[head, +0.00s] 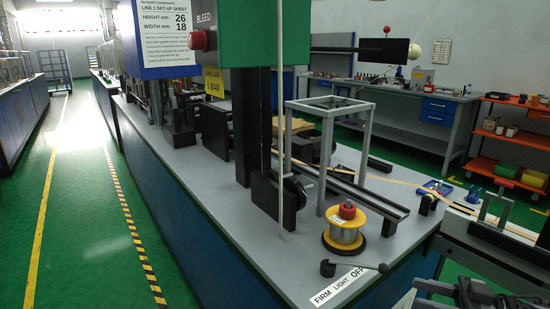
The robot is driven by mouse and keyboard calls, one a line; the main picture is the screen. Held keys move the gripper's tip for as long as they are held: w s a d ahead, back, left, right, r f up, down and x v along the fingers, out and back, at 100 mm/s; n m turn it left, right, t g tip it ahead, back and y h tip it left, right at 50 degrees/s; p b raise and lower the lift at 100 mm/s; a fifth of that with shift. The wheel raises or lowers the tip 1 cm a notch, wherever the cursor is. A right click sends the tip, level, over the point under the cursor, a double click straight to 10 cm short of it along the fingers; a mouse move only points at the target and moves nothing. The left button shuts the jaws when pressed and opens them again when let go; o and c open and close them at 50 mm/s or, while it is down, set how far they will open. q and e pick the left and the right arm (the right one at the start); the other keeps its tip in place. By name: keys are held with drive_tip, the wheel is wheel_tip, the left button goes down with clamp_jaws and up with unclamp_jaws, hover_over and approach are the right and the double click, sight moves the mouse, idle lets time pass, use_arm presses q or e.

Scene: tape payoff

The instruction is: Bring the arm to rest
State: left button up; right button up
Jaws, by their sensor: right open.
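My right gripper (432,292) is low at the right edge of the head view, partly cut off by the bottom of the picture. Its jaws are open and I see nothing between them. It is to the right of the bench's near corner and of the black lever (354,267). My left gripper is not in view. A yellow-flanged spool (345,238) with a red knob (347,211) stands on the grey bench top (225,200), left of my right gripper. A pale tape (400,180) runs along the line behind it.
A "FIRM LIGHT" label (338,287) lies at the bench's front edge. A grey metal frame (327,150) and a black post (242,130) stand on the bench. A dark channel (490,243) is near my right gripper. Green floor (90,210) at left is clear.

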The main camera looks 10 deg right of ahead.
drive_tip(key=s+a+f+m+t+h, duration=0.15)
drive_tip(key=a+f, duration=0.25)
drive_tip(key=a, duration=0.4)
drive_tip(key=s+a+f+m+t+h, duration=0.1)
drive_tip(key=a+f+m+t+h, duration=0.25)
drive_tip(key=a, duration=0.45)
drive_tip(key=s+a+f+m+g+h+p, duration=0.1)
drive_tip(key=s+a+f+m+g+h, duration=0.2)
drive_tip(key=s+h, duration=0.4)
wheel_tip(320, 180, down, 2)
drive_tip(key=s+a, duration=0.1)
drive_tip(key=s, duration=0.1)
drive_tip(key=shift+s+m+g+p, duration=0.3)
drive_tip(key=shift+s+p, duration=0.1)
drive_tip(key=shift+f, duration=0.1)
